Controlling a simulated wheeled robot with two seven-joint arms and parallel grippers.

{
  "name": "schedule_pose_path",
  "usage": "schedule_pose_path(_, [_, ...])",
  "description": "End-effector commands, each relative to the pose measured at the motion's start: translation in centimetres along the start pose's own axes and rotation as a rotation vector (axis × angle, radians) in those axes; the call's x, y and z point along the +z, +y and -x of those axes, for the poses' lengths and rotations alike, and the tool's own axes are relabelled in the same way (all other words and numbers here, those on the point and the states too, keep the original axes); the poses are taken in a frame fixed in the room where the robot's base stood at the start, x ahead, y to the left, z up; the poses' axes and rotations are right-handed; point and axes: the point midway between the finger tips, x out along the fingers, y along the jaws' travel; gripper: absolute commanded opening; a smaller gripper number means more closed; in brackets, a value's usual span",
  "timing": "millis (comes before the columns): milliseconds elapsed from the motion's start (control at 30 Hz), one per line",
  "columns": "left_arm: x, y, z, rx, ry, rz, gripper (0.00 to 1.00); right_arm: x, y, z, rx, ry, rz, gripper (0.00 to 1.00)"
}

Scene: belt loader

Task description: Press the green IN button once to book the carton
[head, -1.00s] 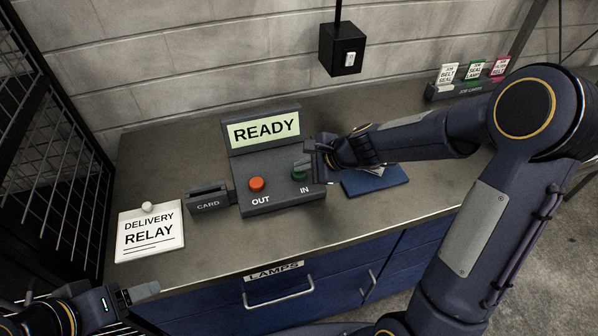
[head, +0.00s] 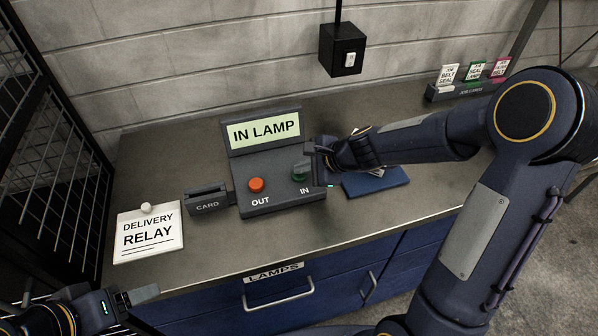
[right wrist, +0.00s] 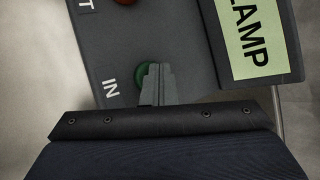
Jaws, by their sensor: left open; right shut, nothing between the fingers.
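The grey button box (head: 278,199) stands on the metal counter, with a red OUT button (head: 256,185) and a green IN button (head: 298,176). Its display (head: 264,132) reads "IN LAMP". My right gripper (head: 304,168) is shut and empty, its fingertips at the green button and partly covering it. In the right wrist view the fingertips (right wrist: 157,72) overlap the green button (right wrist: 142,74); I cannot tell whether they still press it. My left gripper (head: 140,294) is open at the lower left, away from the box. No carton is seen.
A card reader (head: 208,203) and a "DELIVERY RELAY" sign (head: 149,236) stand left of the box. A job card rack (head: 466,88) is at the back right. Black mesh (head: 45,150) borders the left.

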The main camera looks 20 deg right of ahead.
Motion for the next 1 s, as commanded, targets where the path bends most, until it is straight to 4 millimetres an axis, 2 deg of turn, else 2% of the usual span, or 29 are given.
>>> schedule_pose_path(300, [-0.7,0.6,1.4,0.0,0.0,0.0,0.7,0.9,-0.9,1.3,0.001,0.001,0.0,0.0])
schedule_pose_path(733, [-0.8,0.7,1.6,0.0,0.0,0.0,0.7,1.0,-1.1,1.4,0.0,0.0,0.0,0.0])
schedule_pose_path(1000, [-1.8,1.6,3.6,0.0,0.0,0.0,0.7,2.3,-2.4,3.2,0.0,0.0,0.0,0.0])
